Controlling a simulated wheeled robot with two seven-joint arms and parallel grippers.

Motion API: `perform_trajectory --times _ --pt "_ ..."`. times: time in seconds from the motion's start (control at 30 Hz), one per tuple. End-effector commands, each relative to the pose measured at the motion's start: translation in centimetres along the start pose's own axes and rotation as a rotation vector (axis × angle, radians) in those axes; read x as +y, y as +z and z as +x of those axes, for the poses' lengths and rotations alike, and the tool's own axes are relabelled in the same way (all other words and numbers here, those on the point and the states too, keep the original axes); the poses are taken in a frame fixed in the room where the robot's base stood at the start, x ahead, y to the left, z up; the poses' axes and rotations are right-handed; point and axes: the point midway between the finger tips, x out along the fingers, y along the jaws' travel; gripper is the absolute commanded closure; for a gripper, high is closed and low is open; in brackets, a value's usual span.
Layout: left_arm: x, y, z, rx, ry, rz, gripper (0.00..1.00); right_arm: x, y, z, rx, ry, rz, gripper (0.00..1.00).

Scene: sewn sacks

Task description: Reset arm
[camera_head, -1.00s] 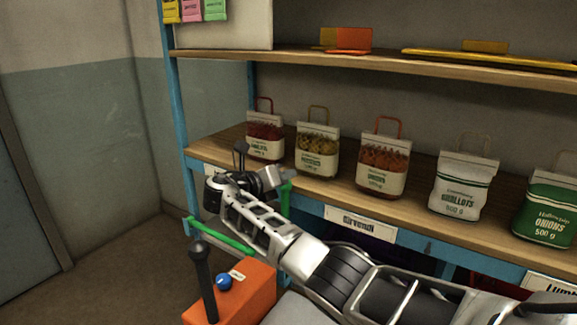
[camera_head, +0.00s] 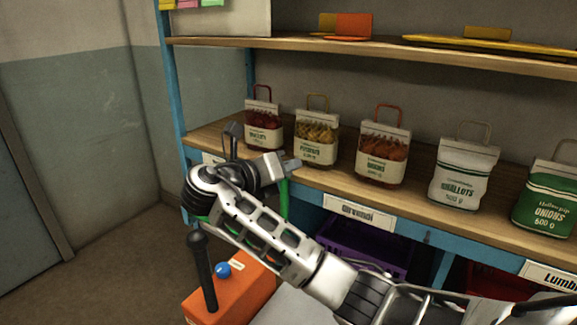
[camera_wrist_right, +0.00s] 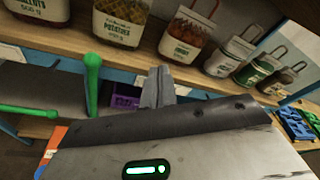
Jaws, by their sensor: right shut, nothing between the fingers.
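My right arm reaches in from the lower right of the head view. Its gripper (camera_head: 291,164) is shut and empty, in front of the shelf edge below the sacks. The closed fingers (camera_wrist_right: 158,88) also show in the right wrist view, pointing toward the shelf, with no sack touching them. On the shelf stand a red mesh sack (camera_head: 263,122), a potato sack (camera_head: 316,140), an onion sack (camera_head: 383,152), a white shallots sack (camera_head: 463,174) and a green onions sack (camera_head: 546,203), all upright. My left gripper is out of view.
The wooden shelf (camera_head: 415,199) has a labelled front edge. A purple crate (camera_head: 366,246) sits beneath it. A green bar (camera_head: 284,200) stands close to my gripper. An orange box (camera_head: 232,287) with a blue knob and black lever is at the lower left. Floor at left is clear.

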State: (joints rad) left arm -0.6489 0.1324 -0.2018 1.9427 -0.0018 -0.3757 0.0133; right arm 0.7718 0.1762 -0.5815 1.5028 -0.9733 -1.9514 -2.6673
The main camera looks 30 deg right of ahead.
Motion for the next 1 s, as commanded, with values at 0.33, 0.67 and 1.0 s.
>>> perform_trajectory --times 0.33,0.67,1.0 --pt "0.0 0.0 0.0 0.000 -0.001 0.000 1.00 0.0 0.0 0.0 0.000 0.000 0.000 1.00" --pt "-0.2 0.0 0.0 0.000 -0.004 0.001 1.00 7.5 -8.4 0.4 0.044 0.306 0.264 1.00" --pt "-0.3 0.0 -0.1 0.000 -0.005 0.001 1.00 15.1 -30.4 -6.7 0.850 0.734 1.248 1.00"
